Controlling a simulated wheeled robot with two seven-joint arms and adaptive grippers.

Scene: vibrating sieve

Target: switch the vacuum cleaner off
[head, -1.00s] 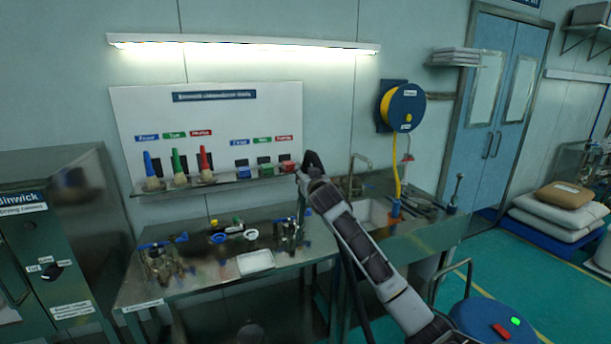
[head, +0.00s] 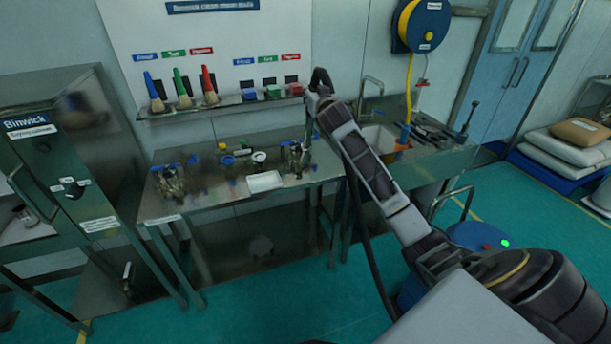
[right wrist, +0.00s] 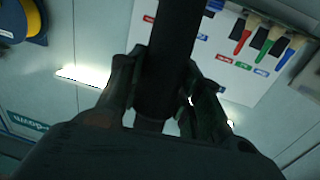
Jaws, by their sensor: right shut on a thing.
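The vacuum cleaner (head: 464,234) is a blue drum on the floor at the right, partly hidden by my right arm. Its top carries a red button (head: 487,246) and a bright green button or light (head: 505,243). My right gripper (head: 320,92) is up near the tool shelf, well away from the drum. In the right wrist view, the gripper (right wrist: 162,88) is shut on a dark tube (right wrist: 175,35), apparently the vacuum's hose or wand. A black hose (head: 369,245) hangs below my arm towards the drum. My left gripper is out of view.
A steel table (head: 215,195) with metal parts and a white tray (head: 265,181) stands left of my arm. A sink bench (head: 440,160) is behind it. A metal handle (head: 452,198) rises beside the drum. The green floor (head: 540,225) is clear to the right.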

